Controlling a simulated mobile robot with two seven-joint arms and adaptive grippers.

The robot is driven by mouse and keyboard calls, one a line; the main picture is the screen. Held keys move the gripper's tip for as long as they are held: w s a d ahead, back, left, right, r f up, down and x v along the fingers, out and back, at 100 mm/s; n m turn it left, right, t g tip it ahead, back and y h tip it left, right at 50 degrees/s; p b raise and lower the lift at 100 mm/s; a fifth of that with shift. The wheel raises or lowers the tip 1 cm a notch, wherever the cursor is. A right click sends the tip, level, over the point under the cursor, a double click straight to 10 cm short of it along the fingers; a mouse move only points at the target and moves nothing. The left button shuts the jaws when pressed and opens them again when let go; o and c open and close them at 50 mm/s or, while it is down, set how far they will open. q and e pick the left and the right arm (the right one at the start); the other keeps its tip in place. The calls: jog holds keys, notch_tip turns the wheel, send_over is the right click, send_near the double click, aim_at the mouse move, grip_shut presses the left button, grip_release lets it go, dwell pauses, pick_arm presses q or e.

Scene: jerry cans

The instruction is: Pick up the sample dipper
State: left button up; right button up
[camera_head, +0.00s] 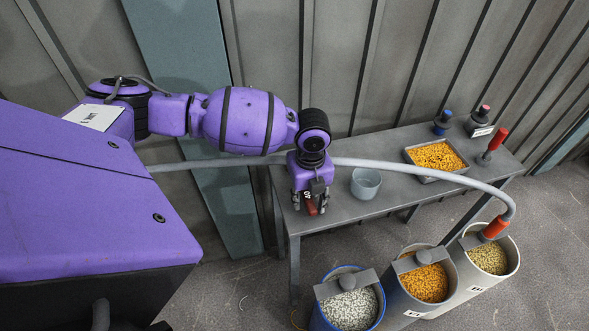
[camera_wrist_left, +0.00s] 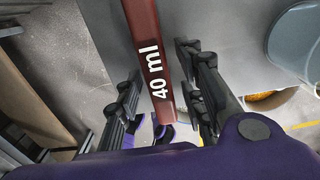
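The sample dipper shows as a dark red bar (camera_wrist_left: 148,40) marked "40 ml" in the left wrist view. In the head view only a small red part (camera_head: 311,208) of it shows at my left gripper, above the left end of the grey table (camera_head: 345,208). My left gripper (camera_head: 312,199) points down there. In the left wrist view its fingers (camera_wrist_left: 160,88) are open on both sides of the bar, with a visible gap on the left side. The right finger is close to the bar; contact there is unclear. The dipper's far end is out of view. My right gripper is not in view.
A grey cup (camera_head: 366,183) stands close right of my left gripper. A tray (camera_head: 408,158) of orange grains stands farther right. A red-handled item (camera_head: 497,138) and small bottles are at the back. Several grain-filled bins stand in front. A grey tube (camera_head: 420,164) arches across the table.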

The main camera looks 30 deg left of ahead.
pick_arm(q)
grip_shut()
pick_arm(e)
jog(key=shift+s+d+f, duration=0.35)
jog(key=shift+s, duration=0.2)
pick_arm(q)
jog(key=shift+r, duration=0.1)
